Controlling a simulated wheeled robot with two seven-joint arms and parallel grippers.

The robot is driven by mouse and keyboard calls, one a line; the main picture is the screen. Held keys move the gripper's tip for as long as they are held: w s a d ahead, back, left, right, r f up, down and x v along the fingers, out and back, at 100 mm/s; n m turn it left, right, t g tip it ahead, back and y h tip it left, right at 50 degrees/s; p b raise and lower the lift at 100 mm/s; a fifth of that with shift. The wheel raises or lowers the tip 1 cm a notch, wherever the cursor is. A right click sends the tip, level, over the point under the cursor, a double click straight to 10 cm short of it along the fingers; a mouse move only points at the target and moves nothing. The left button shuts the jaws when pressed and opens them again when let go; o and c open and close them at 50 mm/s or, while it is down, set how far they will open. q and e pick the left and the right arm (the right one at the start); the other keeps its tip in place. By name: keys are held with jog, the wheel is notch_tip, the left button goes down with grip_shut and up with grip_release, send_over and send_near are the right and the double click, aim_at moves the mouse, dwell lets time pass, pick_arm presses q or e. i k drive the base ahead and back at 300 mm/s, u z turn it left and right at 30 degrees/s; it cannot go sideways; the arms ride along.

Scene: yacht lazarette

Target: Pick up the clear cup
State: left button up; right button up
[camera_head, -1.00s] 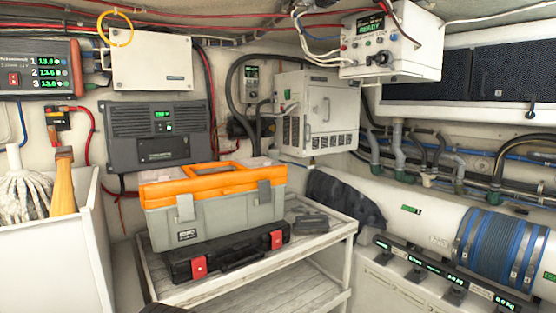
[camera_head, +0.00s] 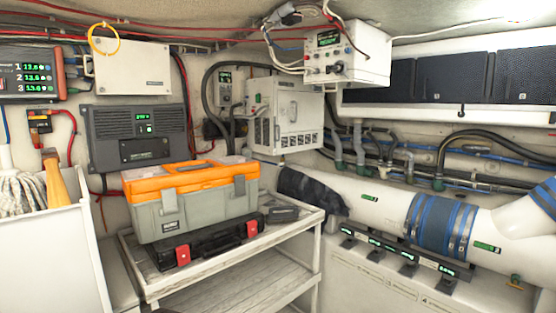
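I see no clear cup in the head view. Neither of my grippers can be made out in it.
A two-tier shelf cart (camera_head: 155,284) holds a grey toolbox with an orange lid (camera_head: 192,199) and a black case (camera_head: 210,243). A white bin (camera_head: 62,262) with a mop (camera_head: 22,192) stands left. A white pipe (camera_head: 385,205) runs along the right. The lower shelf (camera_head: 255,298) looks bare where visible.

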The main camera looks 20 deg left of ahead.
aim_at(248, 152)
jog(key=z, duration=0.4)
jog(key=i, duration=0.85)
jog(key=u, duration=0.65)
jog(key=i, duration=0.55)
jog(key=u, duration=0.55)
